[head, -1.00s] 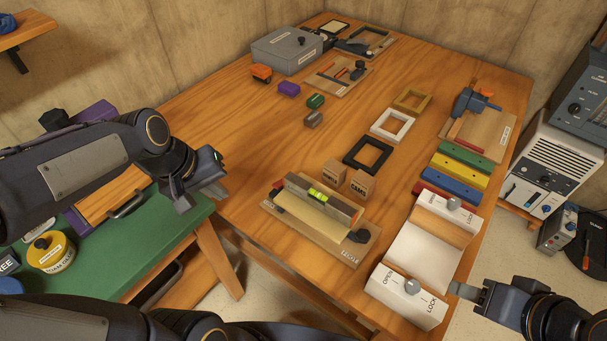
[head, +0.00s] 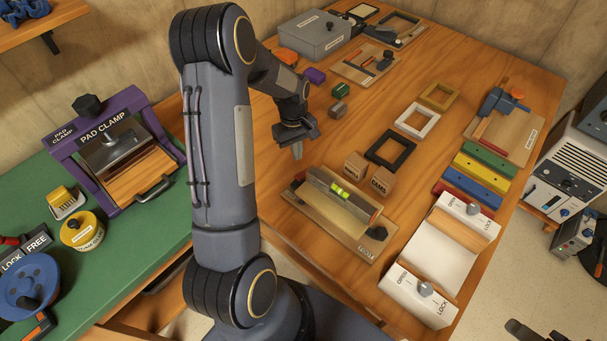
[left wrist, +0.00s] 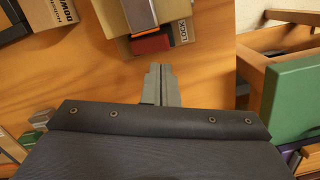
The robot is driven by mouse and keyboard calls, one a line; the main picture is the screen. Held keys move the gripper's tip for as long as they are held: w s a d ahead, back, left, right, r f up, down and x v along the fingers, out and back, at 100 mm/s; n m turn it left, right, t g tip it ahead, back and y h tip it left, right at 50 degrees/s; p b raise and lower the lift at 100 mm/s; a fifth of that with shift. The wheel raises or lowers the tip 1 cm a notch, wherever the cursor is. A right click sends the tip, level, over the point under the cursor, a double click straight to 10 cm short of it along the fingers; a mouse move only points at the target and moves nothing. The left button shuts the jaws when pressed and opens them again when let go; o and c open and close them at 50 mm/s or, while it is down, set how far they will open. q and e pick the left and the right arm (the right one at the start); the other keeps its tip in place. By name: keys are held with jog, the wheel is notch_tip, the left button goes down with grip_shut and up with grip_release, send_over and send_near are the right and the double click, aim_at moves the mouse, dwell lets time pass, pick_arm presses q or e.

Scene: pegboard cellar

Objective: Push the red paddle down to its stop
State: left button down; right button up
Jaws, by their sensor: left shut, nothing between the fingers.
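The red paddle (head: 298,178) is small at the left end of a wooden fixture (head: 346,242) that bears a spirit level (head: 340,194). In the left wrist view the red paddle (left wrist: 152,43) lies beside a small label, partly under an orange-ended bar. My left gripper (head: 297,153) is shut and empty, pointing down a little beyond the paddle's end of the fixture. Its shut fingers (left wrist: 158,82) appear just below the paddle in the wrist view, with no clear contact. Of my right gripper (head: 517,329) only a dark tip shows at the lower right edge.
Black (head: 390,149), white and tan frames lie farther back. A white cradle (head: 413,294) with knobs is to the right. The green bench (head: 140,238) with a purple pad clamp (head: 75,128) is at left.

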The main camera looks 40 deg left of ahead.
aim_at(299, 175)
pick_arm(q)
jog(key=shift+s+d+f+b, duration=0.1)
jog(key=shift+d+f+b, duration=0.1)
jog(key=shift+f+b, duration=1.3)
jog(key=shift+s+d+f+b, duration=0.15)
jog(key=shift+f+b, duration=0.7)
jog(key=shift+f, duration=1.15)
notch_tip(299, 175, down, 3)
jog(key=b, duration=0.2)
jog(key=shift+b, duration=0.3)
jog(key=shift+r+p, duration=0.3)
jog(key=shift+w+a+r, duration=0.25)
jog(key=shift+w+a, duration=0.1)
jog(key=shift+a, duration=0.35)
jog(key=shift+w+a+r, duration=0.25)
jog(key=shift+w+a, duration=0.1)
jog(key=shift+a, duration=0.35)
